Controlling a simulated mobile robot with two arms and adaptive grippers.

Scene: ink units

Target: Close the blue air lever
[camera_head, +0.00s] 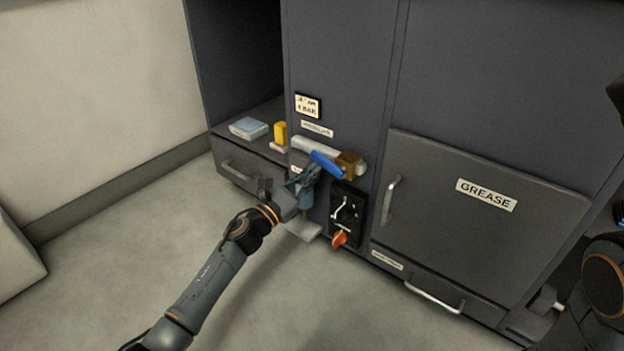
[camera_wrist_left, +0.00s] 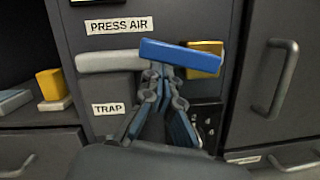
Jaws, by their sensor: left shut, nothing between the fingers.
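The blue air lever (camera_head: 327,164) sits at a brass valve block (camera_head: 350,163) on a grey pipe (camera_head: 313,147) on the dark cabinet front. In the left wrist view the blue lever (camera_wrist_left: 180,57) lies nearly level, along the pipe and slightly tilted down to the right. My left gripper (camera_head: 309,174) is shut and empty, its fingertips at the lever's lower edge. In the left wrist view my left gripper (camera_wrist_left: 162,72) has its tips close below the lever's left half; whether they touch is unclear. My right gripper is not in view.
Below the valve is a black panel (camera_head: 346,212) with an orange handle (camera_head: 339,238). A GREASE door (camera_head: 470,215) with a handle (camera_head: 390,200) stands right. A yellow object (camera_head: 280,133) and light-blue box (camera_head: 248,127) lie on the left shelf. The floor in front is clear.

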